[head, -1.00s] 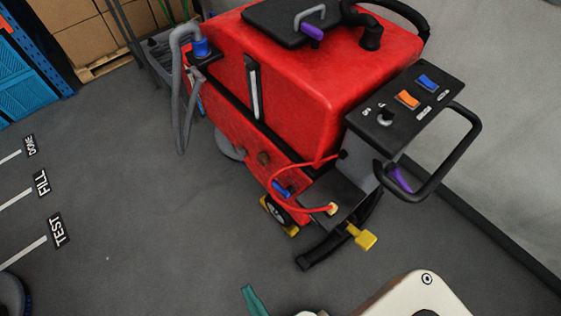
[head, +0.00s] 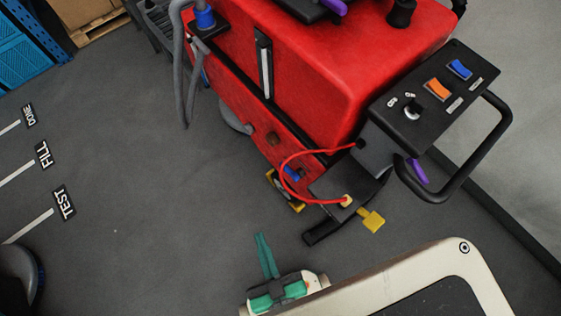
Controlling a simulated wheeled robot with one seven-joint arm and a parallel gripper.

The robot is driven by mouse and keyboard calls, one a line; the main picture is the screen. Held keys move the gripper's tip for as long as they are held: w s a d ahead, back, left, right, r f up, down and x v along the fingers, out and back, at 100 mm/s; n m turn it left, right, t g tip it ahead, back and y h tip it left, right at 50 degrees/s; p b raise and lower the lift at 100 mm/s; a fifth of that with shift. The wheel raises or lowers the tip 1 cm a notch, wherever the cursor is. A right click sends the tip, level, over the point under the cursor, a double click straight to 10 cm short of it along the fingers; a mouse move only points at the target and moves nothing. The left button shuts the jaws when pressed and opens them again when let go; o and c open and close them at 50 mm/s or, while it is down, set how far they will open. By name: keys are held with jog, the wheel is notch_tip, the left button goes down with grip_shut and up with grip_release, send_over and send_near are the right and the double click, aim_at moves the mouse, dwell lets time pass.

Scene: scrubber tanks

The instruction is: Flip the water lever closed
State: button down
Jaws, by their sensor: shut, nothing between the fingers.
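The red scrubber machine (head: 300,60) stands across the top and middle of the head view. A small blue lever (head: 292,174) sits low on its side, beside a looped red hose; it looks like the water lever. Its exact angle is too small to tell. My gripper (head: 264,246) has teal fingers pressed together with nothing between them. It is at the bottom middle, below the lever in the picture and apart from the machine.
A black control panel (head: 436,97) with switches and a black handle (head: 487,160) juts out at the right. A yellow pedal (head: 371,220) sticks out low. The red hose (head: 283,168) loops near the lever. Grey floor (head: 140,230) is clear at left, with TEST, FILL and DONE signs.

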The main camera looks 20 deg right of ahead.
jog(key=w+d+f+m+g+h, duration=0.1)
jog(key=w+d+f+m+g, duration=0.15)
jog(key=w+f, duration=0.65)
jog(key=w+d+f+m+g+h, duration=0.15)
jog(key=w+f+g, duration=0.25)
jog(key=w+f, duration=0.5)
jog(key=w+d+m+g+h, duration=0.3)
jog(key=w+m+g, duration=0.1)
jog(key=w, duration=0.2)
jog(key=w+d+r+m+g+h, duration=0.1)
jog(key=w+d+r+m+g, duration=0.2)
jog(key=r, duration=0.5)
jog(key=w+m+g, duration=0.1)
jog(key=m, duration=0.1)
jog(key=shift+w+d+m, duration=0.25)
jog(key=shift+d+m, duration=0.05)
jog(key=shift+d, duration=0.05)
jog(key=shift+f+h, duration=0.1)
jog(key=shift+h, duration=0.15)
